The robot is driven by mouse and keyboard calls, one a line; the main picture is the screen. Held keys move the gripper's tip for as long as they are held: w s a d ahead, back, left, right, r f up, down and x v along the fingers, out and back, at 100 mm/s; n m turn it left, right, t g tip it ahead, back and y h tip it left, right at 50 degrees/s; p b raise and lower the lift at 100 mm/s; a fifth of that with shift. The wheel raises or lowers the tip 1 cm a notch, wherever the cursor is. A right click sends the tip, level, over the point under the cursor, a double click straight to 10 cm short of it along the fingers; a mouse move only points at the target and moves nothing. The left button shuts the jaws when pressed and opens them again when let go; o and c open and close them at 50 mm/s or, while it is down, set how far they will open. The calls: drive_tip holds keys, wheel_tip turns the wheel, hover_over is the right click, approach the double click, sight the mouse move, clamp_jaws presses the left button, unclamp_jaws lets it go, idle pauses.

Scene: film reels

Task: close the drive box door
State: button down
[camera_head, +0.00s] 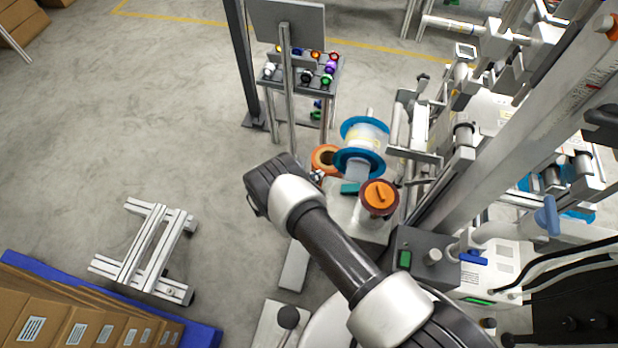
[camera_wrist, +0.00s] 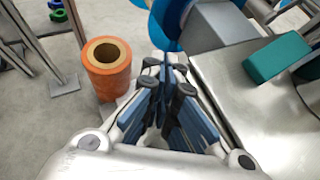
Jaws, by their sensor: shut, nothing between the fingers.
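In the wrist view my gripper (camera_wrist: 168,72) points away from the camera, its blue-grey fingers drawn together with nothing held. In the head view the gripper itself is hidden behind my wrist; my arm crosses the lower middle. At the right of the head view a white panel (camera_head: 497,262) with labels and a green light strip stands behind a grey control box (camera_head: 418,256) with a green button. I cannot tell which part is the drive box door, or how far open it is. My gripper is left of that panel, well apart from it.
An orange roll (camera_wrist: 108,66) stands left of my fingers; a teal block (camera_wrist: 277,58) lies on the metal top at right. A blue-flanged reel (camera_head: 362,140) and an orange-topped spool (camera_head: 379,197) crowd the machine.

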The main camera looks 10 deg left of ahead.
drive_tip(key=shift+d, duration=0.25)
idle(0.4)
drive_tip(key=v, duration=1.2)
